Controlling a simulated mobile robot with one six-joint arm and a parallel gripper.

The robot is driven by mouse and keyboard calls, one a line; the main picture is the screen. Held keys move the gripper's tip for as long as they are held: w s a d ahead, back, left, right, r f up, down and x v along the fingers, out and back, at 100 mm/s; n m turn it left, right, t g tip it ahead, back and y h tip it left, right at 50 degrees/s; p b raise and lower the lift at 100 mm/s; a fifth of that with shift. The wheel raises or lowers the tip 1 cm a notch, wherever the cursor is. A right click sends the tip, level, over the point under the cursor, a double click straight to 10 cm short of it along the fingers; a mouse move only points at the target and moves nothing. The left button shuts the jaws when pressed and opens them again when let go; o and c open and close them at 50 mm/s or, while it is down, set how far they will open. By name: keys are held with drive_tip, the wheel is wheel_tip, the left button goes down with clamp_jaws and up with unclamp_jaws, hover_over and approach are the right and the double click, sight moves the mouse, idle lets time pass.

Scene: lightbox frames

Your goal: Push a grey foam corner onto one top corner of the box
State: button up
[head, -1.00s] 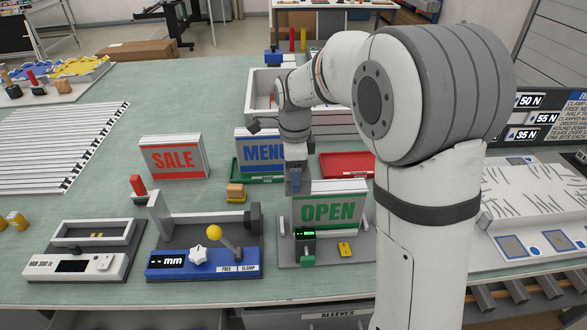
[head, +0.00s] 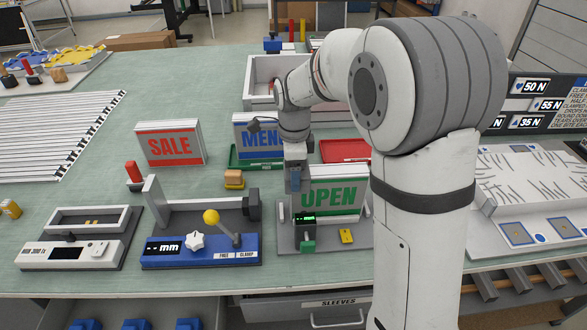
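The box with the green OPEN face (head: 333,200) stands upright in the grey fixture (head: 361,237) at the front middle of the bench. My gripper (head: 295,186) points down at the box's top left corner, overlapping its left edge in the picture. The fingers are small and partly merge with the grey behind them, so I cannot tell whether they are open or shut. I cannot make out a grey foam corner in or under them. My arm hides the area right of the box.
A SALE box (head: 169,144) and a MENU box (head: 258,138) stand behind to the left. A blue clamp gauge (head: 170,252) with a yellow-knobbed lever is left of the fixture. A red tray (head: 345,149) lies behind the OPEN box.

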drive_tip(key=shift+f, duration=0.15)
idle(0.4)
drive_tip(key=o, duration=1)
wheel_tip(320, 180, up, 8)
drive_tip(key=shift+f+b, duration=0.25)
drive_tip(key=shift+b, duration=0.1)
drive_tip(key=shift+s+d+r, duration=0.15)
drive_tip(key=shift+r, duration=0.05)
drive_tip(key=s+d+n+t, duration=0.1)
drive_tip(key=s+d+n, duration=0.3)
drive_tip(key=s+n, duration=0.2)
drive_tip(key=s+d+f+n+t, duration=0.1)
drive_tip(key=s+d+n, duration=0.2)
drive_tip(key=s+n, duration=0.3)
drive_tip(key=s+d+f+n+t, duration=0.1)
drive_tip(key=s+d+n, duration=0.3)
drive_tip(key=s, duration=0.6)
drive_tip(key=shift+s+d+f+n, duration=0.2)
drive_tip(key=shift+d+f+n, duration=0.1)
drive_tip(key=shift+n, duration=0.6)
